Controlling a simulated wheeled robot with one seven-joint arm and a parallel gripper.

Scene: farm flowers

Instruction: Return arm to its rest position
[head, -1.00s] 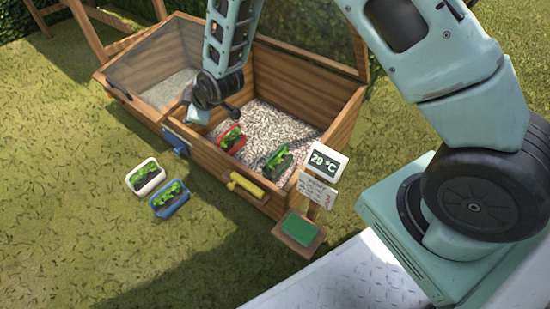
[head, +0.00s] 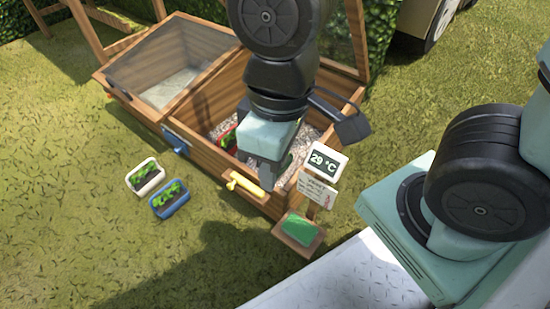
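My gripper (head: 268,170) hangs in front of the right compartment of the wooden cold frame (head: 205,172), seen from above. Its fingers point down and partly blend together, so I cannot tell whether they are open or shut. No held thing shows. My wrist and gripper hide much of the gravel bed. A red planter (head: 228,138) with green plants sits on the gravel, partly hidden behind the gripper. The green planter is hidden from view.
A white planter (head: 145,177) and a blue planter (head: 170,199) stand on the grass in front. A display reading 29 °C (head: 326,161), a label (head: 317,190) and a green pad (head: 299,229) stand at the box's right corner. The left compartment's glass lid (head: 165,58) is down.

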